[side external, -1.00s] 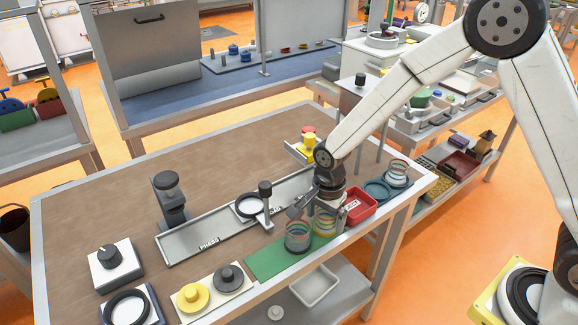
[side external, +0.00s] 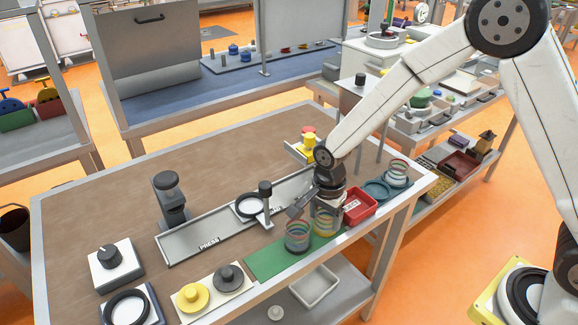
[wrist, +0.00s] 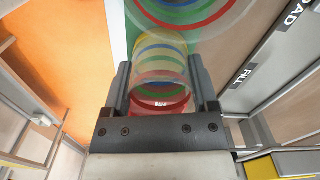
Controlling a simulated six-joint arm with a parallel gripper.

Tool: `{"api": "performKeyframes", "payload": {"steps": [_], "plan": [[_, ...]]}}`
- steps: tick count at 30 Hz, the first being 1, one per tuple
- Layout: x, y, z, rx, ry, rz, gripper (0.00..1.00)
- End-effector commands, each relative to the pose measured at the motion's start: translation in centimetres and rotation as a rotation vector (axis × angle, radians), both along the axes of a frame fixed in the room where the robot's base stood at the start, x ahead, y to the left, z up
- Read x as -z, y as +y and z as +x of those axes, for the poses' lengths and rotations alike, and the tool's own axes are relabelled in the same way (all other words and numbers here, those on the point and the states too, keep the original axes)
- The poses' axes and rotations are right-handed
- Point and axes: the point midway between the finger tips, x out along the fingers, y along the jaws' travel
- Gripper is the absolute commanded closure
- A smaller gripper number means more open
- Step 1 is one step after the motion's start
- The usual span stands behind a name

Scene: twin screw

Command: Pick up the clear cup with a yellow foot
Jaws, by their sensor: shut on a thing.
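The clear cup with a yellow foot (side external: 327,224) has coloured rings around its wall and is upright at the right end of the green mat (side external: 268,262). My gripper (side external: 322,205) comes down from above and is shut on this cup. In the wrist view the cup (wrist: 160,75) lies between the two dark fingers of my gripper (wrist: 160,82), one on each side. Whether its foot touches the mat is hard to tell. A second ringed clear cup (side external: 297,237) stands on the mat just to the left; part of it shows in the wrist view (wrist: 190,12).
A red labelled tray (side external: 360,206) sits close to the right of the held cup. Another ringed cup (side external: 397,172) stands beyond it. A metal tray with a press label (side external: 190,240) and a ring stand (side external: 265,200) are to the left. The table's front edge is near.

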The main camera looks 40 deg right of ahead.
Motion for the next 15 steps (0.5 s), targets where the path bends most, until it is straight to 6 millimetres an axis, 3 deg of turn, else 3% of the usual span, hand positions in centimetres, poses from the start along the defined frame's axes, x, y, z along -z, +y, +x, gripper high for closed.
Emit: {"api": "performKeyframes", "payload": {"steps": [11, 15], "plan": [[-2.8, 0.0, 0.0, 0.0, -0.003, 0.0, 0.82], [-4.2, -0.2, -1.0, 0.0, -0.001, -0.001, 0.82]]}}
